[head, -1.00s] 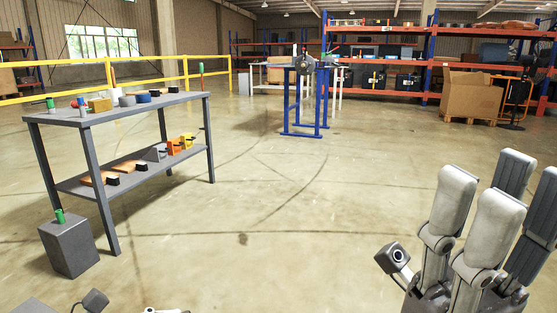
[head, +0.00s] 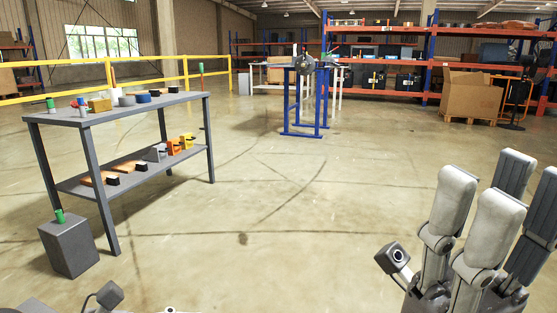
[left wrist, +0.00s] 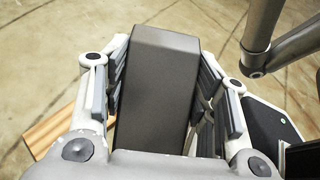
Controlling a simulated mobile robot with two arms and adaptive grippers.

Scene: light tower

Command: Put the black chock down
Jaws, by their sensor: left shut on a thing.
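The black chock (left wrist: 157,95) shows in the left wrist view as a dark block. My left gripper (left wrist: 165,75) is shut on it, with a padded finger on each side. The chock's far end points away from the wrist, and bare concrete floor shows beyond it. In the head view the left gripper's fingers and the chock are out of sight; only part of my left wrist shows at the bottom left edge. My right gripper (head: 487,215) is at the right of the head view, fingers up, spread and empty.
A grey two-level table (head: 165,108) stands at the left, with several items on top. Its lower shelf (head: 125,183) holds wooden pieces, black blocks and orange and grey chocks. A grey box (head: 68,250) stands beside it. A wooden piece (left wrist: 55,130) shows below my left gripper. The central floor is clear.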

